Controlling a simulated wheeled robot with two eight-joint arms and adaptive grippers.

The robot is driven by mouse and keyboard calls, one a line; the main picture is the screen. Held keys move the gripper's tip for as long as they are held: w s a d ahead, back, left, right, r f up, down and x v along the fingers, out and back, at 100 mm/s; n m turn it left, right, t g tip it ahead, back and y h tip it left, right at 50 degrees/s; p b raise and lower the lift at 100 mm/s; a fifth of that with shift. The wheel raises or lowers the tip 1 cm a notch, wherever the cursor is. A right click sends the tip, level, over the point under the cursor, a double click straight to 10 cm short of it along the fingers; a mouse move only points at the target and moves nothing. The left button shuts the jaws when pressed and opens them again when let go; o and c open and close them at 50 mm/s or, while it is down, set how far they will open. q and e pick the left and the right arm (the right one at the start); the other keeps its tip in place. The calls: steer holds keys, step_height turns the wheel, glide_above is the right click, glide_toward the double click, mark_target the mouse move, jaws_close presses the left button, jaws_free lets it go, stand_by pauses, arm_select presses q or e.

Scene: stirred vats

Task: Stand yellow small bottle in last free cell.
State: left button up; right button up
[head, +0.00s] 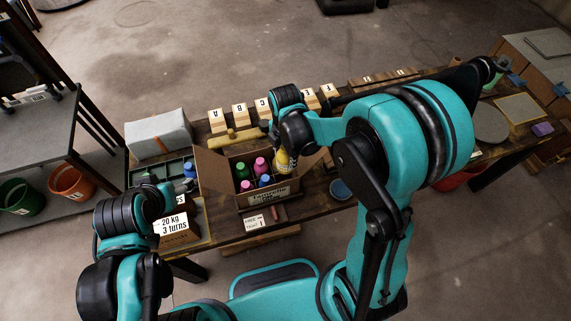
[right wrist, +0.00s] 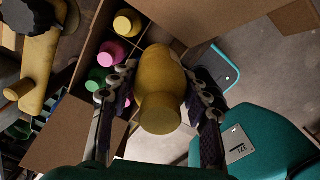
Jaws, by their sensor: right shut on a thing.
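The yellow small bottle (right wrist: 162,80) is between the fingers of my right gripper (right wrist: 160,82), which is shut on it. In the head view the bottle (head: 282,161) shows at the right side of an open cardboard box (head: 270,197). The box has dividers and several bottles with green, pink and blue tops. In the right wrist view a row of pink (right wrist: 110,52), green (right wrist: 97,80) and yellow (right wrist: 128,22) tops stands left of the held bottle. I cannot tell whether its base is inside a cell. My left gripper (head: 180,187) is left of the box; its fingers are unclear.
Lettered wooden blocks (head: 239,113) stand along the back of the table. A yellow-handled tool (head: 234,137) lies behind the box. A grey-white block (head: 158,133) and a dark tray (head: 145,172) are to the left. Open box flaps (head: 212,163) stick out.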

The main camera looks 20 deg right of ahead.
steer(key=shift+w, duration=0.3)
steer(key=shift+f, duration=0.2)
steer(key=shift+f+b, duration=0.75)
steer(key=shift+b, duration=0.15)
steer(key=shift+f, duration=0.15)
steer(key=shift+f+b, duration=1.25)
steer(key=shift+f, duration=0.1)
steer(key=shift+f+b, duration=0.85)
steer(key=o, duration=1.5)
steer(key=shift+c, duration=0.2)
